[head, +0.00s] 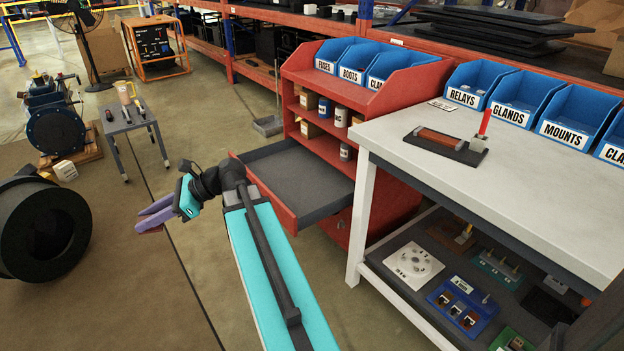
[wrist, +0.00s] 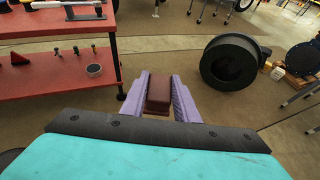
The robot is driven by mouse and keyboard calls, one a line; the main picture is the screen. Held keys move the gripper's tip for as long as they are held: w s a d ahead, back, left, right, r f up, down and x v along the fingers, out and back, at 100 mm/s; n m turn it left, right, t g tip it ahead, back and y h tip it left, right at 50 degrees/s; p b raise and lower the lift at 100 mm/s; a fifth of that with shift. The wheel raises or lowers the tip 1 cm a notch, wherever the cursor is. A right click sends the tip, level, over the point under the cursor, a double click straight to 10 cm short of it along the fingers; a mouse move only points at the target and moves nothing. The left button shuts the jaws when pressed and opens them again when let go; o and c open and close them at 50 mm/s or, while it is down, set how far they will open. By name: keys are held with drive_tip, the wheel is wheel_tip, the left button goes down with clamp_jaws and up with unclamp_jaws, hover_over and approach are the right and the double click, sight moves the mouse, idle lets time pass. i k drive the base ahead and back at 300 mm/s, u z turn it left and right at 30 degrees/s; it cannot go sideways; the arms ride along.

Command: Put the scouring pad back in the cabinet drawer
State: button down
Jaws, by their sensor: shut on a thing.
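The scouring pad (wrist: 159,94) is a brown block in the wrist view. My gripper (wrist: 160,88) is shut on it, with a purple finger on each side. The red cabinet (head: 392,196) stands in the middle. Its drawer (head: 303,178) is pulled out, with a dark grey floor that looks empty. The gripper is left of the drawer and apart from it. My arm hides part of the drawer's front.
A white-topped workbench (head: 430,175) stands right of the cabinet, with blue bins (head: 515,104) behind. Cans and boxes sit on the cabinet shelves. A large black ring-shaped thing (head: 42,228) and a small grey table (head: 135,125) stand left. In the wrist view a red table (wrist: 62,88) is left.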

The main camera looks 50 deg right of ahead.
sight(283, 186)
drive_tip(key=z, duration=0.4)
drive_tip(key=i, duration=1)
